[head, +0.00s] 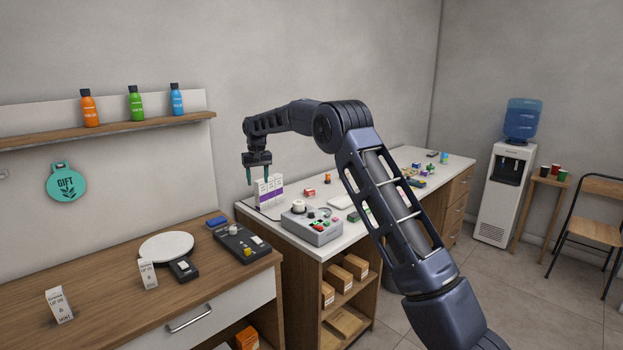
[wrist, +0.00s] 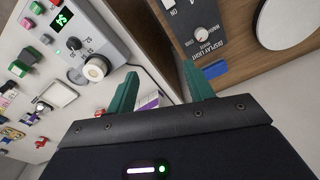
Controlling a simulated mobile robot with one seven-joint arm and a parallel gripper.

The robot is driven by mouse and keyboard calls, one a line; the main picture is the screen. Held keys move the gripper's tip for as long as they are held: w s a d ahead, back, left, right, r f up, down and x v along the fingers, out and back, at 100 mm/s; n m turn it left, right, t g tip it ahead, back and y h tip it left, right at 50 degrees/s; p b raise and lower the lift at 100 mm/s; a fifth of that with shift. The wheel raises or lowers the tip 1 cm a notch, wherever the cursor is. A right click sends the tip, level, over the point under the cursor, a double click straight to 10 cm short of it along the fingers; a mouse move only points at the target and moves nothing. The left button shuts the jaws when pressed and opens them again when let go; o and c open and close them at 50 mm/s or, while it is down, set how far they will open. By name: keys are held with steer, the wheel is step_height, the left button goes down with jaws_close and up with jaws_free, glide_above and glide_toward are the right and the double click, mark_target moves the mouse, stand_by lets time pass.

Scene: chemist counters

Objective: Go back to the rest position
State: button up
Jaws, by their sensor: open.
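My gripper (head: 257,172) is open, with its two green fingers pointing down over the back left corner of the white counter (head: 258,218). In the head view its fingers hang just beside white and purple boxes (head: 270,188); I cannot tell whether they touch. In the wrist view the open fingers (wrist: 163,92) are spread, with nothing held between them. A white and purple box (wrist: 148,103) shows partly behind the left finger. My arm reaches up and across from the lower right.
A grey control box (head: 312,227) with a knob stands on the white counter. Several small items lie further back. The wooden counter (head: 100,285) at left holds a round white plate (head: 166,246) and a black panel (head: 242,243). A shelf (head: 110,130) with bottles is on the wall.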

steer(key=s+d+r+m+t, duration=0.1)
steer(key=s+d+r, duration=0.35)
steer(key=d, duration=0.45)
steer(key=s+d+r, duration=0.3)
steer(key=d+r, duration=0.3)
steer(key=d, duration=0.3)
steer(key=s+d+r+m+t, duration=0.1)
steer(key=s+d+r, duration=0.35)
steer(key=d, duration=0.45)
steer(key=s+d+r+m+t, duration=0.1)
steer(key=s+d+m, duration=0.1)
steer(key=s+d, duration=1.85)
steer(key=s+d+f, duration=0.2)
steer(key=s+f, duration=0.2)
steer(key=s, duration=0.4)
steer(key=s+d+f+m+t, duration=0.1)
steer(key=s+f, duration=0.3)
steer(key=s, duration=0.4)
steer(key=shift+s+d+f, duration=0.2)
steer(key=shift+s+d, duration=0.1)
steer(key=shift+d, duration=0.25)
